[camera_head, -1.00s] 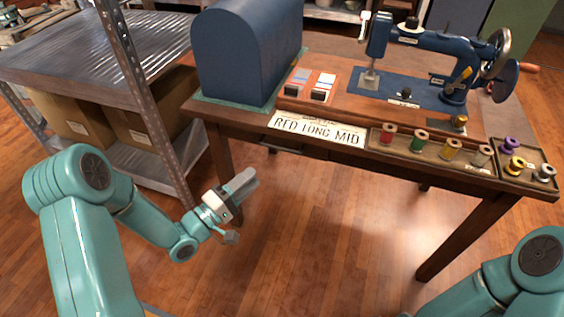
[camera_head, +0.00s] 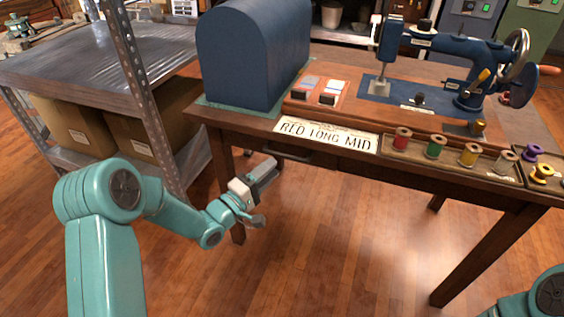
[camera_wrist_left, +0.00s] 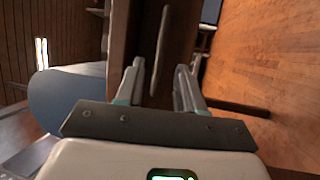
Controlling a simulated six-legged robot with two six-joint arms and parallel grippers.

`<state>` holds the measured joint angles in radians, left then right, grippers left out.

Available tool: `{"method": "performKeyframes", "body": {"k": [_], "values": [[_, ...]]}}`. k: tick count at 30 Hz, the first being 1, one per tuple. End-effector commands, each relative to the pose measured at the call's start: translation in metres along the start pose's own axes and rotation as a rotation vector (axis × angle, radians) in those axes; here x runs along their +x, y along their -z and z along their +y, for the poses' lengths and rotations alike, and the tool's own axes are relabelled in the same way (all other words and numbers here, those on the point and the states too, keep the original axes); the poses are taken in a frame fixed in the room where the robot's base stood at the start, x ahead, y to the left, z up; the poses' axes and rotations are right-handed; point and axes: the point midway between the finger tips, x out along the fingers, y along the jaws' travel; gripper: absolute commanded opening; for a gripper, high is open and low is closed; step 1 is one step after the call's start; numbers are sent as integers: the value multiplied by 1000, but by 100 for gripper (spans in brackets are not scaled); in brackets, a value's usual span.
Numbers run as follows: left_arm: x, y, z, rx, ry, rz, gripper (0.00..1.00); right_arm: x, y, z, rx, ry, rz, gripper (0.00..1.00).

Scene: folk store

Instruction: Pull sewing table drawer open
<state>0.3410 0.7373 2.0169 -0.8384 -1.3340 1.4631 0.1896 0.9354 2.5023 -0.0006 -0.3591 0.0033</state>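The sewing table (camera_head: 480,191) is dark wood. Its drawer front (camera_head: 325,160) is under the left part of the tabletop and looks shut, with a dark handle (camera_head: 291,150) low on it. My left gripper (camera_head: 267,193) is open and empty, in front of the table and below and left of the handle. In the left wrist view, the two fingers (camera_wrist_left: 160,82) are spread, and a long narrow handle bar (camera_wrist_left: 162,45) appears between them in line of sight. I cannot tell whether they touch it. My right gripper is out of view.
A blue domed cover (camera_head: 250,55), a sewing machine (camera_head: 450,62), a sign (camera_head: 327,135) and a tray of thread spools (camera_head: 450,163) stand on the table. A metal shelf (camera_head: 85,70) with cardboard boxes is close on the left. The floor in front is clear.

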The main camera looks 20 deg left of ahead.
Motion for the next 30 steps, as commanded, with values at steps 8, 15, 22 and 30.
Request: {"method": "performKeyframes", "body": {"k": [8, 15, 22, 30], "values": [[46, 0, -1, 0, -1, -1, 38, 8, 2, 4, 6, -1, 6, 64], [55, 0, 0, 0, 1, 0, 38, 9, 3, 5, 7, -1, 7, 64], [54, 0, 0, 0, 1, 0, 15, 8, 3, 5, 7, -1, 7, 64], [54, 0, 0, 0, 1, 0, 0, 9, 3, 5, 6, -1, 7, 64]]}}
